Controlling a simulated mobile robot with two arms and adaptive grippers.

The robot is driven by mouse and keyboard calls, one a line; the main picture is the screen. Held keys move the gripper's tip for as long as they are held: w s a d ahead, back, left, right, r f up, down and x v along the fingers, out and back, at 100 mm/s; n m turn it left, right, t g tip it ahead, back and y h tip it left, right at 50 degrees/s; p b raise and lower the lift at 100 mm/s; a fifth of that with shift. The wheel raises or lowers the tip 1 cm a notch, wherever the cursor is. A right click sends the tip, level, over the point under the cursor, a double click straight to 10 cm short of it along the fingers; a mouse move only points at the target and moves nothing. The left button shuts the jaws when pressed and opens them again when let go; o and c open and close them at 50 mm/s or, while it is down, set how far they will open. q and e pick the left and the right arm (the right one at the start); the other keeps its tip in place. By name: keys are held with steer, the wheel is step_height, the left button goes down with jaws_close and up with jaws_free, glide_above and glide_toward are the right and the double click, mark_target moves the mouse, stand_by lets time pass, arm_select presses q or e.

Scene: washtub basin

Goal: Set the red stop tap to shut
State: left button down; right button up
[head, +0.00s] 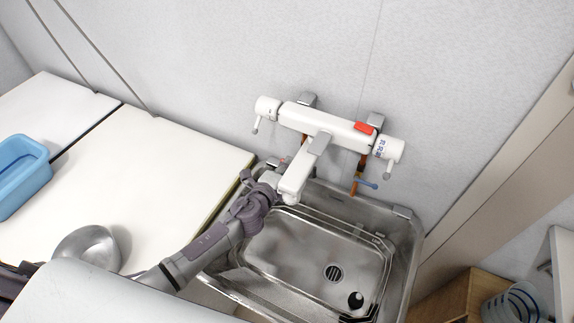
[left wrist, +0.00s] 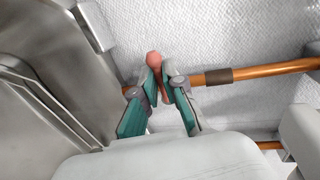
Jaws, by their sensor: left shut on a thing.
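The red stop tap (left wrist: 154,60) has a small rounded red handle, seen in the left wrist view beside a copper pipe (left wrist: 265,72). My left gripper (left wrist: 163,80) is shut on this handle, with its fingers on either side of it. The fingers hide part of the handle and the valve body. In the head view my left gripper (head: 276,182) reaches behind the basin's left back corner, below the white mixer, and the red tap is largely hidden there. My right gripper is not in view.
The white wall mixer (head: 330,126) and its spout (head: 303,170) hang close over my left gripper. A blue-handled tap (head: 366,183) sits on the right pipe. The steel basin (head: 300,245) lies below. A steel bowl (head: 85,248) and blue tub (head: 20,170) stand at left.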

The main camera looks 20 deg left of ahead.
arm_select(q)
steer(key=c, duration=1.3)
jaws_free()
steer(key=shift+o, duration=0.2)
steer(key=v, duration=1.2)
